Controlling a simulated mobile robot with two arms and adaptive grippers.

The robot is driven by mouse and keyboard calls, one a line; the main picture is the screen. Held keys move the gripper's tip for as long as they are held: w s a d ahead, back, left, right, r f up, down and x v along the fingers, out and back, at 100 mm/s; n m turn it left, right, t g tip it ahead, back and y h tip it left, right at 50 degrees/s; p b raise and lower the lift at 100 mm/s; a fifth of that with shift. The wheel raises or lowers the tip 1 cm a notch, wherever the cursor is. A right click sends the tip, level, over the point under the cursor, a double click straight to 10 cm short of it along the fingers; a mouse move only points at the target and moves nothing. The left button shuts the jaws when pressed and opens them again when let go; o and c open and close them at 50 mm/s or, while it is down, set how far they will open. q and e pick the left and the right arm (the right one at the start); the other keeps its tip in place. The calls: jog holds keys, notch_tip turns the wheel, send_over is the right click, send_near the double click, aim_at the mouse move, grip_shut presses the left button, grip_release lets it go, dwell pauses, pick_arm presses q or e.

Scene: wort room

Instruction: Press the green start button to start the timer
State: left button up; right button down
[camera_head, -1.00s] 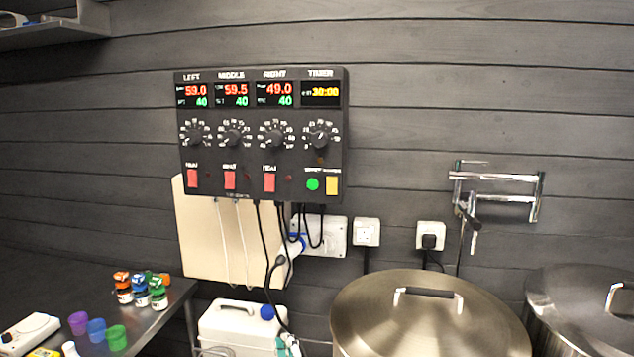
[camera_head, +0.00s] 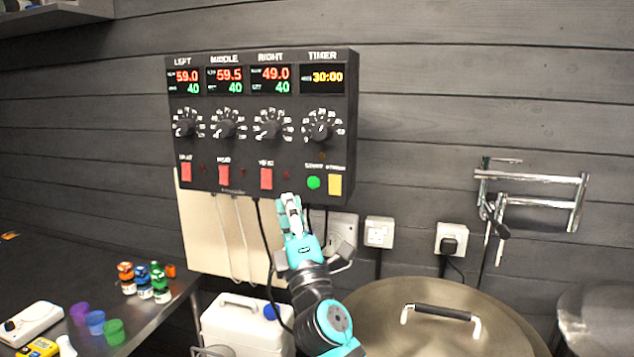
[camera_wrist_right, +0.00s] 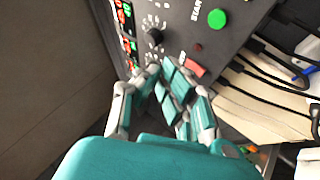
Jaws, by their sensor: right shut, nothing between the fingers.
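The black control panel (camera_head: 262,125) hangs on the wall. Its round green start button (camera_head: 313,183) is at the lower right, under the timer knob (camera_head: 320,131), left of a yellow button (camera_head: 335,184). The timer display (camera_head: 322,78) reads 30:00. My right gripper (camera_head: 290,203) is shut and empty, just below the panel's lower edge, left of and below the green button. In the right wrist view the green button (camera_wrist_right: 217,18) lies beyond and right of the fingertips (camera_wrist_right: 165,68), not touched. My left gripper is not in view.
Black cables and wall sockets (camera_head: 379,232) lie below the panel. A large lidded kettle (camera_head: 400,300) stands in front at the right. A white canister (camera_head: 235,320) stands below. A metal table (camera_head: 165,305) with small bottles is at left.

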aim_at(313, 183)
pick_arm(q)
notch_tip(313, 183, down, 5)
jog(key=b, duration=0.5)
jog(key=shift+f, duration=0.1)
pick_arm(e)
jog(key=w+d, duration=0.1)
jog(key=w, duration=0.4)
jog(key=w+d, duration=0.1)
jog(key=w, duration=0.2)
jog(key=shift+w+d, duration=0.2)
jog(key=shift+d, duration=0.15)
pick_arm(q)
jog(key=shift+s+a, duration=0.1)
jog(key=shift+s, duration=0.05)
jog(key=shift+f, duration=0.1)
pick_arm(e)
jog(key=shift+f, duration=0.1)
jog(key=shift+w+d+b, duration=0.1)
jog(key=shift+w+b, duration=0.05)
jog(key=shift+b, duration=0.2)
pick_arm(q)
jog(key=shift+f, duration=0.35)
pick_arm(e)
jog(key=shift+w, duration=0.25)
